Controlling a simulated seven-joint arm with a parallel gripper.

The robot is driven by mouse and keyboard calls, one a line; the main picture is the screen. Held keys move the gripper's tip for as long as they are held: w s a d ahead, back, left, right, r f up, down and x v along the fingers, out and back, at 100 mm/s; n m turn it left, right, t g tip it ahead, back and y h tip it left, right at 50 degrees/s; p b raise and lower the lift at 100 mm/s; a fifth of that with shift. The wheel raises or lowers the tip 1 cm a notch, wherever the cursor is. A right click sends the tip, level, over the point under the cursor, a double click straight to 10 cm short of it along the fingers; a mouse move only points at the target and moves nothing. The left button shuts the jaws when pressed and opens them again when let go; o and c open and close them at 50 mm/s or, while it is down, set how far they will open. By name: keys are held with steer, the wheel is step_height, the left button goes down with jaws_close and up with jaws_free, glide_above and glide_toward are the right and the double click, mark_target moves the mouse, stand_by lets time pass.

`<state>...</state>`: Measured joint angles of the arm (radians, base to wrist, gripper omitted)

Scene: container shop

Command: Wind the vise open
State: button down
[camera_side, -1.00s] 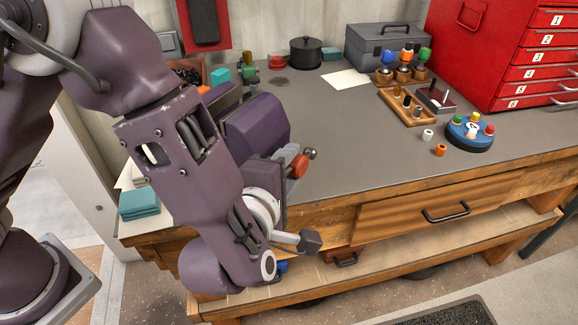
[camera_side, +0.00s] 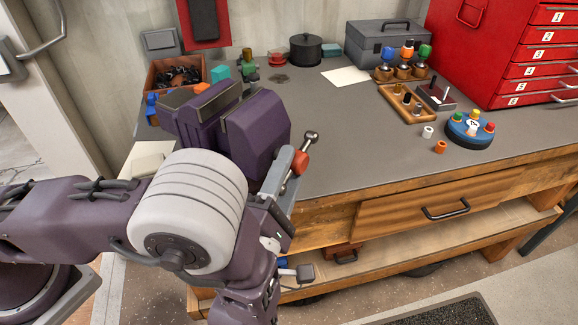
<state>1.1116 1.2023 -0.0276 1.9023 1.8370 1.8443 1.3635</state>
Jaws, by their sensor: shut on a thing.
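The purple vise (camera_side: 258,132) sits at the left front part of the bench, with its two jaw blocks side by side and a narrow gap between them. Its handle, a metal bar with a ball end (camera_side: 311,137) and a red grip (camera_side: 300,163), stands at the vise's front right, tilted up to the right. My gripper (camera_side: 287,178) is at the handle, shut on it beside the red part. My arm hides the vise's screw and the lower part of the handle, and the fingertips show only in part.
A brown bin (camera_side: 172,85) of dark parts stands behind the vise. A wooden peg tray (camera_side: 412,108), a blue round base (camera_side: 470,133) and a red drawer cabinet (camera_side: 500,50) are to the right. The bench top (camera_side: 350,135) right of the vise is clear.

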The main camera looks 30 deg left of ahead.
steer(key=shift+w+f+n+t+y, duration=0.1)
steer(key=shift+f+n+t+y, duration=0.25)
steer(key=shift+t, duration=0.55)
steer(key=shift+r, duration=0.1)
steer(key=shift+y, duration=0.25)
steer(key=c, duration=0.9)
jaws_free()
steer(key=shift+o, duration=0.2)
steer(key=shift+r, duration=0.1)
